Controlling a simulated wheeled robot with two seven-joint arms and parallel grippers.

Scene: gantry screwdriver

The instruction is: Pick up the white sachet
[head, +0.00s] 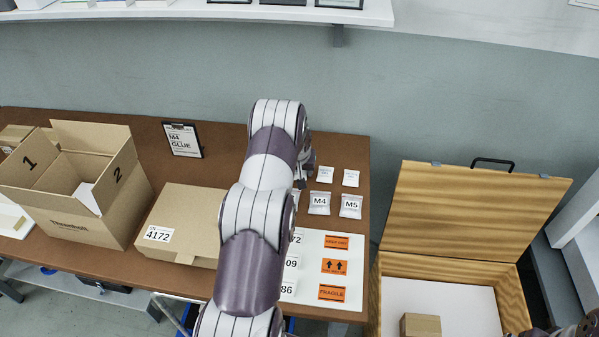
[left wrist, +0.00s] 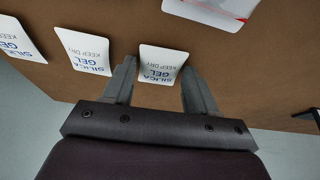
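White silica gel sachets lie in a row on the brown table. Two show in the head view, a middle one (head: 325,174) and a right one (head: 350,178); my left gripper (head: 304,170) hides the spot left of them. In the left wrist view, one sachet (left wrist: 162,62) lies between the fingertips of my left gripper (left wrist: 157,75), which is open. Two more sachets, a nearer one (left wrist: 83,52) and an outer one (left wrist: 15,40), lie to its left there.
Grey bags marked M4 (head: 320,203) and M5 (head: 350,206) lie just in front of the sachets. A white label sheet (head: 312,300), a closed carton (head: 185,215), an open carton (head: 85,232) and a clipboard (head: 183,139) are on the table. An open wooden crate (head: 390,262) stands right.

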